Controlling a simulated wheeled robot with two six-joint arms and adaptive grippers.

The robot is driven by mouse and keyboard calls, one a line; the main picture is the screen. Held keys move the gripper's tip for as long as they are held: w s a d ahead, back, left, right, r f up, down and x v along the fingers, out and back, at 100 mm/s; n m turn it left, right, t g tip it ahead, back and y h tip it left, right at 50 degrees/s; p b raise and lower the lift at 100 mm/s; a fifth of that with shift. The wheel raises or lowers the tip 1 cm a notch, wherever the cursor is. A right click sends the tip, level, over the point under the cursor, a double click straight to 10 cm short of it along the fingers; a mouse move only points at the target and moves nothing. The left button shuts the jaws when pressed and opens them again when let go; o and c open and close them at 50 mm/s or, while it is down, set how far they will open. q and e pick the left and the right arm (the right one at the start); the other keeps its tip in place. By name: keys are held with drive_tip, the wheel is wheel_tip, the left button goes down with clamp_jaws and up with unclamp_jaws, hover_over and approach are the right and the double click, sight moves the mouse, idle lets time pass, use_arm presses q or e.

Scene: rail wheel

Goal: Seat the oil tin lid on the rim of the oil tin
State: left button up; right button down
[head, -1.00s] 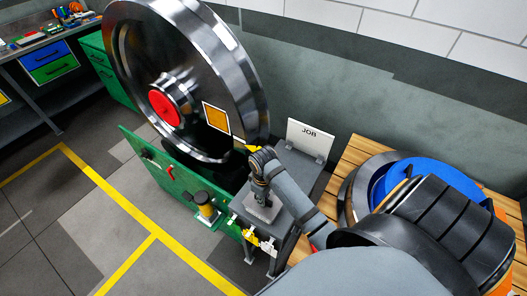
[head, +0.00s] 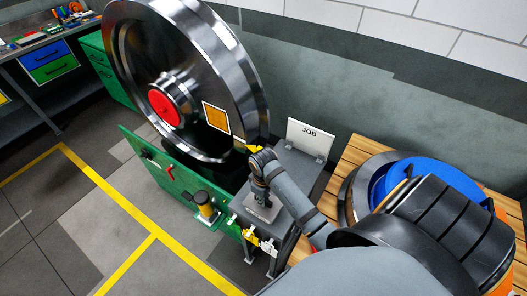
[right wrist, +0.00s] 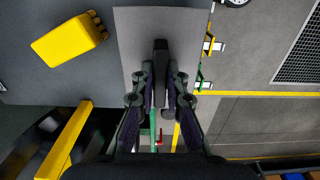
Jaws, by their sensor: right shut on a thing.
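My right gripper (head: 259,193) points down over the grey stand beside the big wheel. In the right wrist view its fingers (right wrist: 160,90) are closed on a narrow dark piece (right wrist: 160,60), which I take for part of the oil tin lid. A small brass-coloured can with a dark top (head: 206,209), probably the oil tin, stands left of the gripper. My left gripper is out of view.
The large steel wheel (head: 235,90) rises behind and left of the gripper. A JOB sign (head: 310,139) stands behind it. A slatted wooden surface (head: 350,160) is at the right. Open floor lies at the left.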

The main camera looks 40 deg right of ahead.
drive_tip(key=shift+f, duration=0.7)
drive_tip(key=c, duration=1.3)
unclamp_jaws()
drive_tip(key=shift+r, duration=0.15)
wheel_tip(320, 180, up, 7)
drive_tip(key=shift+r, duration=0.15)
